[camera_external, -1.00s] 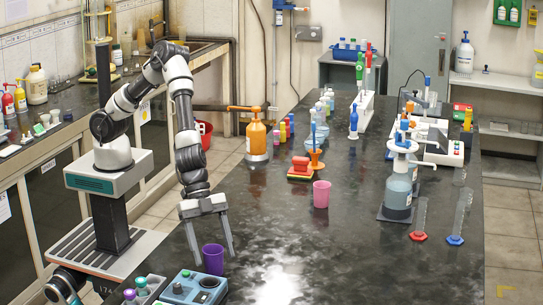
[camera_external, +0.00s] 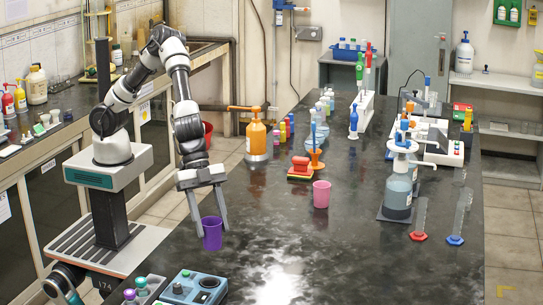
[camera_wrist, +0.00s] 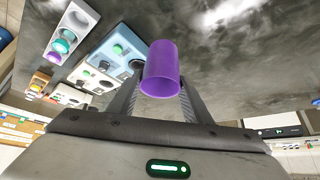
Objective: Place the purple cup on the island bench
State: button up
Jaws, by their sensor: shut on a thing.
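The purple cup (camera_external: 212,238) is between the two fingers of my gripper (camera_external: 211,229), which is shut on it. In the outside view it hangs over the near left part of the dark island bench (camera_external: 330,255); the exact gap to the top is hard to tell. In the wrist view the purple cup (camera_wrist: 161,72) sits between the fingertips of my gripper (camera_wrist: 160,88), with the dark bench top behind it.
A blue instrument box (camera_external: 193,287) and bottles in a holder (camera_external: 143,290) stand at the near left. A pink cup (camera_external: 321,194) stands to the right, with sponges (camera_external: 301,168) and an orange bottle (camera_external: 257,137) farther back. The near middle of the bench is clear.

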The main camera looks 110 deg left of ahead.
jog(key=shift+r, duration=0.8)
jog(key=w+a+n+t+y+b, duration=0.1)
jog(key=w+a+n, duration=0.3)
jog(key=a, duration=0.6)
jog(key=w+a+f+n+y, duration=0.1)
jog(key=w+a+y, duration=0.1)
jog(key=w+a, duration=0.6)
jog(key=w+a+n+t+y+b, duration=0.1)
jog(key=w+a+n, duration=0.2)
jog(key=a, duration=0.9)
jog(key=a+n+y+b, duration=0.1)
jog(key=a+n+y, duration=0.35)
jog(key=a, duration=2.55)
jog(key=shift+n+g+h, duration=0.3)
jog(key=shift+n+h, duration=0.25)
jog(key=shift+n, duration=0.3)
jog(key=f, duration=0.6)
jog(key=f+b, duration=0.1)
jog(key=f, duration=0.1)
jog(key=shift+s+f, duration=0.25)
jog(key=shift+f, duration=0.15)
